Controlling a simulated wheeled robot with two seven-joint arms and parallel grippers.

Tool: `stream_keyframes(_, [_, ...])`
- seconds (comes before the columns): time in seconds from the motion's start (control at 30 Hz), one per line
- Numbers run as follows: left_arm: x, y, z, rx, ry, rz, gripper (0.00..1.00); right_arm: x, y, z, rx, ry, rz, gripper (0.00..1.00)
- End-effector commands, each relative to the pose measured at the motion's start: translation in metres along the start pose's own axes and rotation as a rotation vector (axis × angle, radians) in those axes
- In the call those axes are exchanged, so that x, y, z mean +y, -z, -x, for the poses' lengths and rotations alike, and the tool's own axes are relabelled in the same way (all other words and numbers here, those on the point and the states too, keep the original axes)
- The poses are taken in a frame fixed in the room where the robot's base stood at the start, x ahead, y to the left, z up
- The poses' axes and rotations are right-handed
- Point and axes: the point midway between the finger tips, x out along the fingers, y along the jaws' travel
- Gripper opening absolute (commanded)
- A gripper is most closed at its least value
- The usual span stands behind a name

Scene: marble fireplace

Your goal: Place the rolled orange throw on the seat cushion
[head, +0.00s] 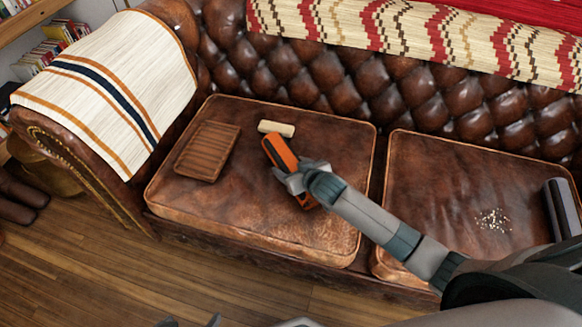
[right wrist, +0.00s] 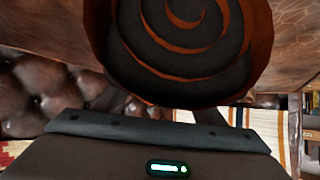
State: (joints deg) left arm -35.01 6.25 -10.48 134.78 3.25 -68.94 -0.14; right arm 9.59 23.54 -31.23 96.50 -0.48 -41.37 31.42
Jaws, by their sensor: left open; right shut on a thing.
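The rolled orange throw (head: 278,152) is an orange and dark roll over the left seat cushion (head: 300,240) of the brown leather sofa. My right gripper (head: 292,180) is shut on it. In the right wrist view the end of the rolled throw (right wrist: 185,45) shows as a dark and orange spiral between the fingers, close to the camera. I cannot tell whether the throw touches the cushion. The right seat cushion (head: 440,190) lies beyond a gap. My left gripper (head: 190,322) shows only as grey tips at the bottom edge, apart and empty.
A brown slatted tray (head: 207,151) and a small cream block (head: 276,128) lie on the left cushion, near the throw. Pale crumbs (head: 493,221) and a dark roll (head: 562,208) are on the right cushion. A striped cloth (head: 105,85) covers the armrest. The left cushion's front is clear.

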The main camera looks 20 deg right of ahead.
Motion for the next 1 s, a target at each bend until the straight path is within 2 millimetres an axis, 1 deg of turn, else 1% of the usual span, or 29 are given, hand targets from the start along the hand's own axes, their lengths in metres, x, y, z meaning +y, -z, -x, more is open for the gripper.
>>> stream_keyframes(0.13, [0.0,-0.002,0.001,-0.005,0.0,0.0,0.85,0.0,0.001,0.0,0.002,0.0,0.0,0.31])
stream_keyframes(0.3, [0.0,-0.003,0.0,-0.007,-0.001,0.0,0.85,0.0,-0.002,-0.002,0.001,0.0,-0.001,0.31])
stream_keyframes(0.33, [0.0,-0.003,0.0,-0.007,-0.001,0.0,0.85,0.0,-0.002,-0.001,0.0,0.0,-0.001,0.71])
stream_keyframes(0.37, [0.0,-0.003,0.0,-0.007,-0.001,0.0,0.85,0.0,-0.002,-0.001,0.0,0.0,-0.001,0.78])
stream_keyframes(0.4, [0.0,-0.003,0.0,-0.008,-0.001,0.0,0.85,0.0,-0.002,-0.001,0.0,0.0,-0.001,0.82])
stream_keyframes(0.8, [0.001,-0.004,0.0,-0.012,-0.001,-0.001,0.85,0.0,0.002,0.001,0.001,0.0,0.001,0.82])
stream_keyframes(0.87, [0.0,-0.005,0.001,-0.015,0.0,-0.001,0.85,0.0,0.001,0.004,-0.001,0.0,0.0,0.82])
stream_keyframes(1.0, [-0.001,-0.008,0.003,-0.037,0.005,-0.001,0.85,-0.001,0.001,0.018,0.0,0.001,-0.001,0.82])
